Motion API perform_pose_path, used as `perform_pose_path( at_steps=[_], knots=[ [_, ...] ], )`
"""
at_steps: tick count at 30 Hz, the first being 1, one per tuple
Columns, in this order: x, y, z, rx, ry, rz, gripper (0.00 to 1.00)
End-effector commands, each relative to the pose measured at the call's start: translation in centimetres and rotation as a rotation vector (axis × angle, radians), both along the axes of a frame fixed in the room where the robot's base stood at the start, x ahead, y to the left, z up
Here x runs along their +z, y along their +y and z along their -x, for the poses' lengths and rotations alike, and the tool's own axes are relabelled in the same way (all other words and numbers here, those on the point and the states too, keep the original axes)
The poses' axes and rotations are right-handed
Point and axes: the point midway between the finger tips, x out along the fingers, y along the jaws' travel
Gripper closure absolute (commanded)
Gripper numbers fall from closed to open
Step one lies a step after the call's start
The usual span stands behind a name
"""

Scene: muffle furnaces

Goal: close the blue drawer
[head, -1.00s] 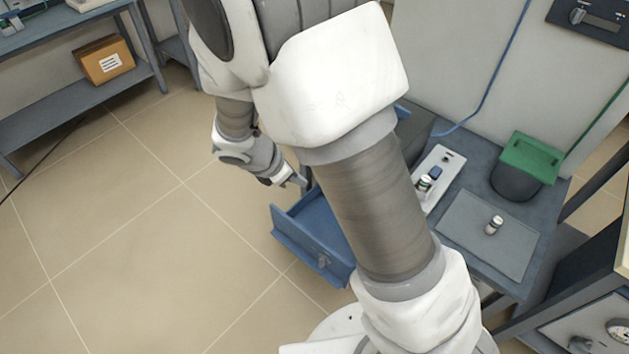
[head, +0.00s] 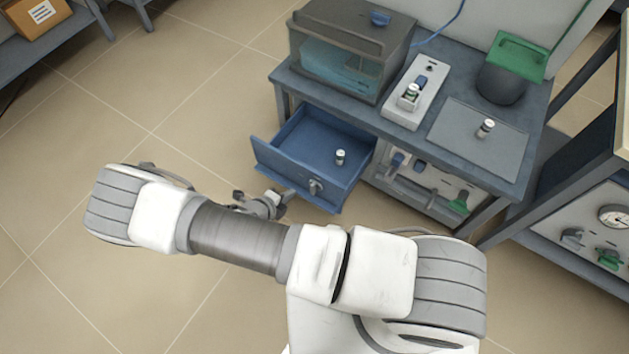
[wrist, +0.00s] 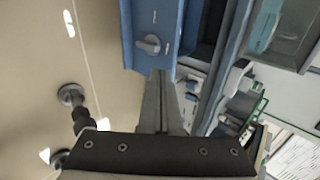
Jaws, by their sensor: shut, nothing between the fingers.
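The blue drawer (head: 284,166) stands pulled out from under the grey bench in the head view, with a small white-capped vial (head: 340,158) inside. Its front with a grey knob (head: 315,187) faces my arm. My gripper (head: 284,194) is low in front of the drawer's front panel, partly hidden by my wrist. In the wrist view, the shut, empty fingers (wrist: 160,76) point at the drawer front (wrist: 148,18), with their tips just below the knob (wrist: 149,44). I cannot tell whether they touch the panel.
A furnace panel (head: 590,238) stands at right. The floor at left is clear.

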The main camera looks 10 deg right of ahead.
Motion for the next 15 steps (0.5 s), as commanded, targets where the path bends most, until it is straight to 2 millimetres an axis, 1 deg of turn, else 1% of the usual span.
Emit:
perform_pose_path(
  at_steps=[1,4,7,11,15],
  knots=[
    [-0.5,-0.1,0.1,0.018,0.007,0.014,1.0],
    [-1.1,-0.3,0.0,0.032,0.014,0.024,1.0],
    [-1.9,-0.9,-0.6,0.032,0.015,0.025,1.0],
    [-3.7,-2.0,-2.0,0.031,0.015,0.025,1.0],
    [-5.8,-3.4,-3.8,0.029,0.013,0.025,1.0]
  ],
)
